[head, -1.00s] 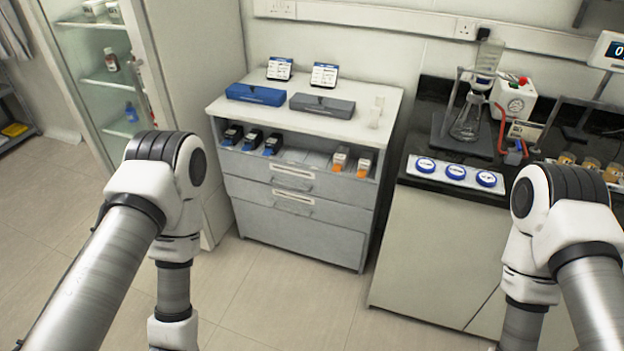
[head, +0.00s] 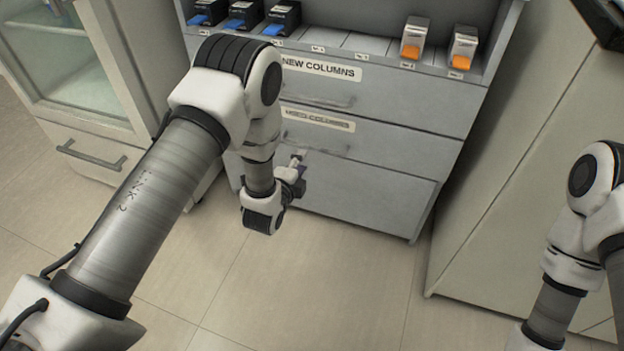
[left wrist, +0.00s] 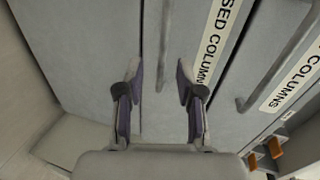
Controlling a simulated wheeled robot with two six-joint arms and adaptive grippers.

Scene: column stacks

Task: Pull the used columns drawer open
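The used columns drawer (head: 385,155) is the drawer under the new columns one in the grey cabinet, with a "USED COLUMNS" label (head: 318,120). Its front looks flush, so it looks closed. Its bar handle (head: 325,148) is below the label, partly hidden by my arm. My left gripper (head: 298,162) is in front of the drawer, near the handle's left part. In the left wrist view, its two fingers (left wrist: 158,75) are open and apart, with the handle (left wrist: 163,60) appearing between them. Contact cannot be told. My right gripper is out of view.
The new columns drawer (head: 375,95) is just above, with its own handle (head: 330,101). Boxes with blue and orange fronts stand on the shelf above. A glass-door cabinet (head: 85,150) stands left, a pale cabinet (head: 520,150) right. The floor (head: 340,275) in front is clear.

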